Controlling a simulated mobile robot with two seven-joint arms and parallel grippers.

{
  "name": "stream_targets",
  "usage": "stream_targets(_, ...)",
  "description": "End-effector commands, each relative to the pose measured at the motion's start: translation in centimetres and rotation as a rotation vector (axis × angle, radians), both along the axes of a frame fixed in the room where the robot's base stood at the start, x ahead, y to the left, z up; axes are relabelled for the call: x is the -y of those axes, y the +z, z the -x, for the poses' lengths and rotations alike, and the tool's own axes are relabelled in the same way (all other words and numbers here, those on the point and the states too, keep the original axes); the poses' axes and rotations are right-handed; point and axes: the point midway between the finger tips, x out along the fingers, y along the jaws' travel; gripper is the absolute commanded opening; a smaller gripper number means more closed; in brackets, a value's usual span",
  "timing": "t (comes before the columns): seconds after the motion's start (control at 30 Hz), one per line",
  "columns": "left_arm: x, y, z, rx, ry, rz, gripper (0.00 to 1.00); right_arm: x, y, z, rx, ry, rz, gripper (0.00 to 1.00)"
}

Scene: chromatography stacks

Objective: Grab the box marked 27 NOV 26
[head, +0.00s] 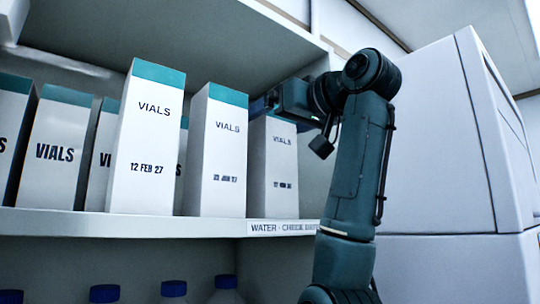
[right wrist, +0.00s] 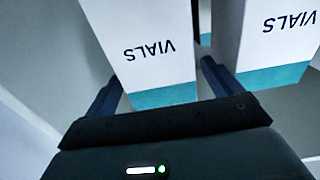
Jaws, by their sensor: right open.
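The box marked 27 NOV 26 (head: 272,165) appears to be the white, teal-topped VIALS carton at the right end of the shelf row; its small date is blurred. My right gripper (head: 268,104) is at its top, covering part of the teal band. In the right wrist view, which is upside down, a VIALS box (right wrist: 148,48) shows between the open fingers (right wrist: 160,88); its date is out of view. It looks like the same box. I cannot tell whether the fingers touch it. My left gripper is not in view.
Close on the left stands a similar box (head: 217,150) with a blurred date, then one marked 12 FEB 27 (head: 147,135). More VIALS boxes (head: 62,150) stand further left. A shelf board (head: 120,224) lies below, and a large white cabinet (head: 435,150) stands to the right.

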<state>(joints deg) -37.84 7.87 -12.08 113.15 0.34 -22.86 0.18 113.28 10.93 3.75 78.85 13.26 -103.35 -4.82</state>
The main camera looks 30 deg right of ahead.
Motion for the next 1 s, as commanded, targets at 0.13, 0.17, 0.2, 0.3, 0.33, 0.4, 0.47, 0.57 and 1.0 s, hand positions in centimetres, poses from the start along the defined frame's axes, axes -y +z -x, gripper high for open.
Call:
stream_targets(0.13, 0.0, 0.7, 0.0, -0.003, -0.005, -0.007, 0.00, -0.2, 0.2, -2.0, -0.002, 0.000, 0.000, 0.91)
stream_targets(0.17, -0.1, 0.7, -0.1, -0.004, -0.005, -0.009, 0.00, -0.2, 0.2, -2.2, -0.002, 0.000, 0.000, 0.91)
stream_targets(0.2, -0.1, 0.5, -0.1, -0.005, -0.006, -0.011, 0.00, -0.2, 0.1, -2.3, -0.001, -0.001, 0.000, 0.91)
stream_targets(0.3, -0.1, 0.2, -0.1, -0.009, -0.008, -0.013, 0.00, -0.2, 0.1, -2.4, 0.001, -0.001, 0.000, 0.91)
stream_targets(0.33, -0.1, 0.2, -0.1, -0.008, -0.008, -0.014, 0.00, -0.2, 0.0, -2.4, 0.001, -0.001, 0.000, 0.91)
stream_targets(0.4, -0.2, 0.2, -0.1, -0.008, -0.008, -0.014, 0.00, -0.2, 0.0, -2.4, 0.001, -0.001, 0.000, 0.91)
stream_targets(0.47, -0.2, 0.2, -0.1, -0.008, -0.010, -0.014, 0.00, -0.2, 0.0, -2.4, 0.000, -0.001, 0.000, 0.88)
stream_targets(0.57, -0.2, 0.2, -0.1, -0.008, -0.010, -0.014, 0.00, -0.2, 0.0, -2.4, 0.000, -0.001, 0.000, 0.80)
stream_targets(1.0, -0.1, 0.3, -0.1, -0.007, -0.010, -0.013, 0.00, -0.2, 0.0, -2.4, 0.000, -0.001, 0.000, 0.44)
